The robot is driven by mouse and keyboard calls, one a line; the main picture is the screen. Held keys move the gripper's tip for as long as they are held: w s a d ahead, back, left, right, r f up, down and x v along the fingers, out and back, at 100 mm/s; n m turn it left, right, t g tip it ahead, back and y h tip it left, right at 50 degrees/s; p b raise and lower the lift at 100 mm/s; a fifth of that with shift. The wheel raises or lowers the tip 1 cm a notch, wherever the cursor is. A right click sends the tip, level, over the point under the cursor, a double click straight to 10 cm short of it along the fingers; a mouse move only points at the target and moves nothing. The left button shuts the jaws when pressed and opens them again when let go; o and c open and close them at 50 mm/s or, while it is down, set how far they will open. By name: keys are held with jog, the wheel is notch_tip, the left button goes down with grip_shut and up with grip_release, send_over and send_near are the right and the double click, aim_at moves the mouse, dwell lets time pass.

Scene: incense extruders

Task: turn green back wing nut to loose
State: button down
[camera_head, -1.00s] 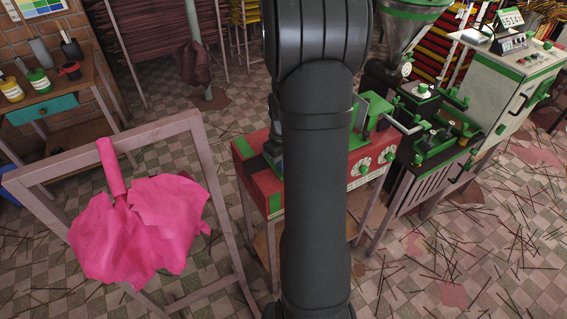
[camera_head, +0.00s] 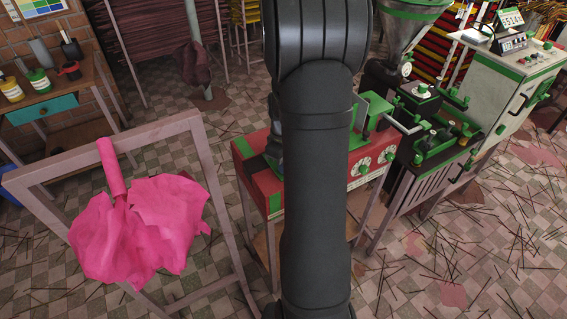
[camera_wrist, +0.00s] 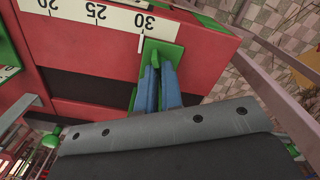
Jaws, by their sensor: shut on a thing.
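In the wrist view, my gripper (camera_wrist: 160,78) points down at the red machine with its two blue fingers close together. A green piece (camera_wrist: 161,53) shows at the fingertips, beside the 30 end of a white number scale. It appears to be the green back wing nut, largely covered by the fingers, so its turn angle is hard to tell. In the head view, my arm hides the gripper and most of the red machine (camera_head: 356,178), which has green plates and white dials.
A dark machine with green clamps (camera_head: 440,140) stands to the right of the red one. A pink cloth (camera_head: 140,225) hangs on a frame (camera_head: 28,180) at left. A workbench (camera_head: 50,105) with bottles stands at the back left.

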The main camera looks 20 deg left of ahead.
jog(key=c, duration=1.6)
grip_release()
notch_tip(320, 180, up, 18)
jog(key=shift+f, duration=0.25)
